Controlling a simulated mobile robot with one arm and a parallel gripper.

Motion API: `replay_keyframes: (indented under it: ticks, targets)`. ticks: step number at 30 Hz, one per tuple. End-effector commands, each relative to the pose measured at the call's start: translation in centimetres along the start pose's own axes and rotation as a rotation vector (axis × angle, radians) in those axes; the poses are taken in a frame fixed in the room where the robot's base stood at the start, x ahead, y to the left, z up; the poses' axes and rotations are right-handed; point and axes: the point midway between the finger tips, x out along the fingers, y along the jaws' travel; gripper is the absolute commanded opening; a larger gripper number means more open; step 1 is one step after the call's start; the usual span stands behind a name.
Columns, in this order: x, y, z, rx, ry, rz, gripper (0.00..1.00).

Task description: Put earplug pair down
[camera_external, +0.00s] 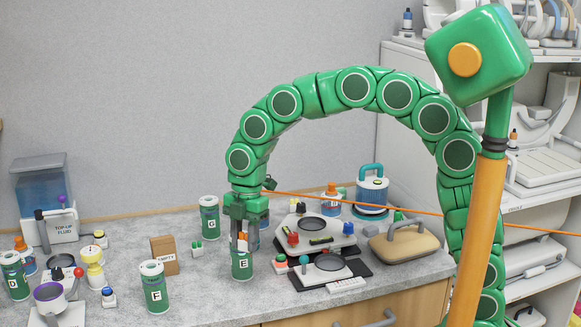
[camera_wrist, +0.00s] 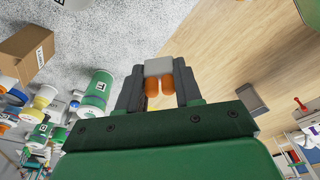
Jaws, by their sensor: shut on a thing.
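The earplug pair is two orange plugs on a light grey piece. In the wrist view the earplug pair (camera_wrist: 160,84) sits between the dark fingers of my gripper (camera_wrist: 158,88), which is shut on it. In the external view my gripper (camera_external: 243,232) points down, with the orange plugs (camera_external: 242,243) between its fingers. They overlap the top of the green canister marked E (camera_external: 243,268) in the picture. In the wrist view wooden floor shows behind the plugs, so they look held clear of the counter; the exact gap to canister E cannot be told.
The grey speckled counter (camera_external: 205,292) holds green canisters marked F (camera_external: 155,288) and G (camera_external: 209,217), and a cardboard box marked EMPTY (camera_external: 164,255). Right of my gripper stand trays with round plates (camera_external: 330,265) and a tan handled pad (camera_external: 403,246). An orange line crosses behind my arm.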

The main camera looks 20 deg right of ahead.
Motion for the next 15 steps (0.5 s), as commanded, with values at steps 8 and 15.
replay_keyframes:
  ticks: [8, 15]
  targets:
    - [-1.5, 2.8, 0.5, 0.362, -0.001, 0.054, 0.07]
    - [-2.9, 5.1, 0.8, 0.671, -0.001, 0.104, 0.07]
